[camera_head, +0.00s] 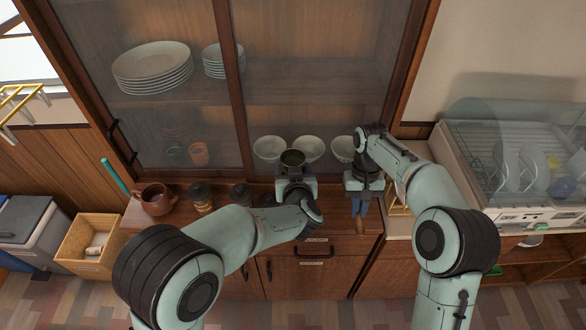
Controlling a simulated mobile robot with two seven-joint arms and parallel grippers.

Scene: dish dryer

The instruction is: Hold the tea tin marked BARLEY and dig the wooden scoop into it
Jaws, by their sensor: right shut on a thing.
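A dark green, open-topped tin (292,158) is at the front of my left gripper (294,172), by the cabinet's bowls; any marking on it cannot be read. The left hand's own body hides its fingers, so I cannot tell whether they close on the tin. My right gripper (360,208) points down, to the right of the tin and apart from it. It is shut on the wooden scoop (360,236), which hangs below its fingertips. The scoop is not in the tin.
Dark-lidded jars (201,196) and a brown teapot (157,199) stand on the wooden counter at left. Behind is a glass-fronted cabinet with plates (152,68) and white bowls (270,149). A dish dryer (520,165) is at right. Drawers lie below the counter.

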